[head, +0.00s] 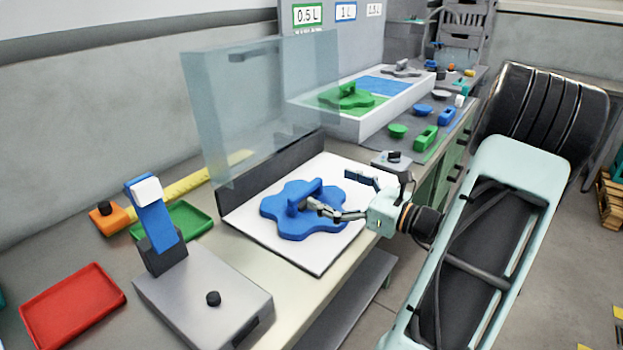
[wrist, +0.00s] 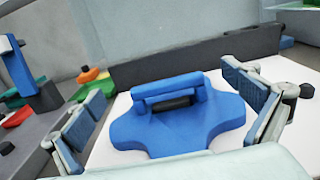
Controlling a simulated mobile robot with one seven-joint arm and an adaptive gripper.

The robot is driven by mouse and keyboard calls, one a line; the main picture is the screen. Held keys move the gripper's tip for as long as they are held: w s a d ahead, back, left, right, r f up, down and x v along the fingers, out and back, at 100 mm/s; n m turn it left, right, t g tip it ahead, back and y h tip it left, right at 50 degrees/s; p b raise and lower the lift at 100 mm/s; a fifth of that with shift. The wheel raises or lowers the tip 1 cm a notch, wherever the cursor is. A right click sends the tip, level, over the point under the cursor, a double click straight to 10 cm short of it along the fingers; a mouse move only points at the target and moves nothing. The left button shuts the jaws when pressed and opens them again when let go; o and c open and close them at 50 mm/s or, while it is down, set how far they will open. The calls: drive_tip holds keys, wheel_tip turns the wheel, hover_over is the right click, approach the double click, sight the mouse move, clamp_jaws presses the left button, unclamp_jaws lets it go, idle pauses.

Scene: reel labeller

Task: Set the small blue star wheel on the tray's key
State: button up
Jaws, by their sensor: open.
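The blue star wheel (head: 290,222) is a lobed plate with a raised handle and lies flat on the white plate (head: 318,262). In the wrist view the blue star wheel (wrist: 190,130) is centred, with a dark bar under its blue handle. My gripper (head: 332,192) is at the wheel's right side, its fingers reaching toward the handle. In the wrist view my gripper (wrist: 168,108) is open, one finger to the left and one to the right of the handle, with gaps on both sides. No key is visible; anything beneath the wheel is hidden.
A clear raised guard (head: 270,100) stands over a dark wall (head: 285,165) behind the plate. A white-rimmed holder (head: 365,128) farther back has a green star wheel (head: 348,97) and a bare blue area (head: 385,85). A grey stand (head: 200,300) and red tray (head: 72,308) are at left.

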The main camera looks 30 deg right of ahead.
drive_tip(key=v, duration=0.4)
idle(0.5)
